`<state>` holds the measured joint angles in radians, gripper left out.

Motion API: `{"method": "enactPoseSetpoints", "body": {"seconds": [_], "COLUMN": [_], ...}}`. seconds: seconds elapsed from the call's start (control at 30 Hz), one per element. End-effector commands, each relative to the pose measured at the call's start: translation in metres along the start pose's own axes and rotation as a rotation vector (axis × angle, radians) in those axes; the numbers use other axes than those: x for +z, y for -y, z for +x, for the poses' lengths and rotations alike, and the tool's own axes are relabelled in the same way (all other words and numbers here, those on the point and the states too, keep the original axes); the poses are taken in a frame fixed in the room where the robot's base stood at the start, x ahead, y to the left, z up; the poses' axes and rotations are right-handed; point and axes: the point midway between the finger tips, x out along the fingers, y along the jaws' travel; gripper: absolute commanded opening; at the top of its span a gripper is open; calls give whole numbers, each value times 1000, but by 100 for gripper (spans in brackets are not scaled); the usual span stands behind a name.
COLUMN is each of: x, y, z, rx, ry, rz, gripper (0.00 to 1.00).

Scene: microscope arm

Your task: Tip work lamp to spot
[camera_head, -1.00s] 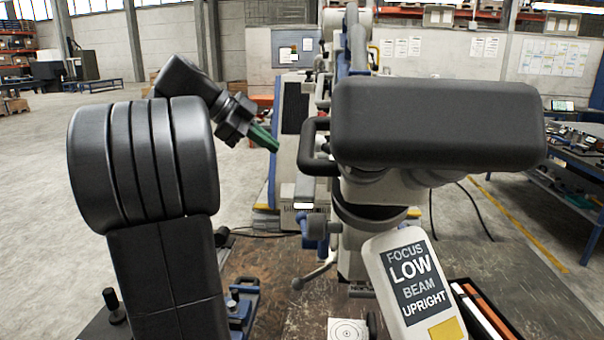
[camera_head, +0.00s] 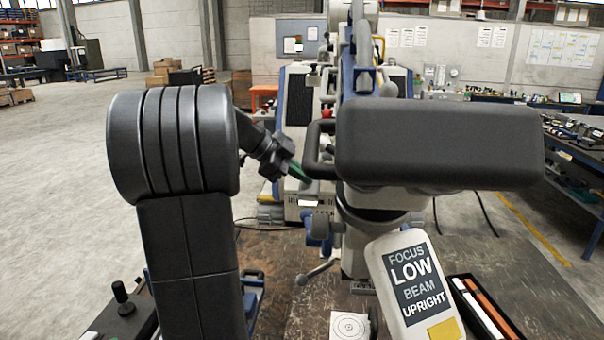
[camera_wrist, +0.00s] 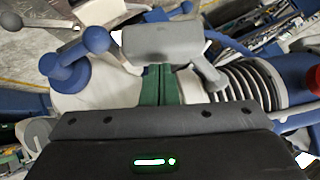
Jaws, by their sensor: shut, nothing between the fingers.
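The work lamp appears to be the large dark grey head (camera_head: 440,143) on a pale body, with a black loop handle (camera_head: 312,150) on its left side. A tag (camera_head: 415,280) on it reads "FOCUS LOW BEAM UPRIGHT". A white sheet with target rings (camera_head: 349,326) lies on the bench below, partly cut off. My gripper (camera_head: 298,171) has green fingers, shut and empty, just left of the handle's lower part; contact cannot be told. In the wrist view the shut fingers (camera_wrist: 158,86) point at a grey block-shaped part (camera_wrist: 160,44).
An open black tray (camera_head: 462,284) with orange and white strips lies right of the target sheet. A lever with a round knob (camera_head: 302,279) sticks out below the lamp. In the wrist view blue knobs (camera_wrist: 68,72) and a ribbed grey sleeve (camera_wrist: 250,82) flank the fingers.

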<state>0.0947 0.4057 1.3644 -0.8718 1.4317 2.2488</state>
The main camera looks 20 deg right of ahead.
Motion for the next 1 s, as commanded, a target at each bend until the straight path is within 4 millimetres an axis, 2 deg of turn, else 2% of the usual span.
{"method": "enactPoseSetpoints", "body": {"seconds": [0.7, 1.0], "x": [14, 12], "y": [-2, 0], "z": [14, 12], "rx": [-74, -90], "ry": [1, 1], "rz": [74, 90], "gripper": [0, 0]}}
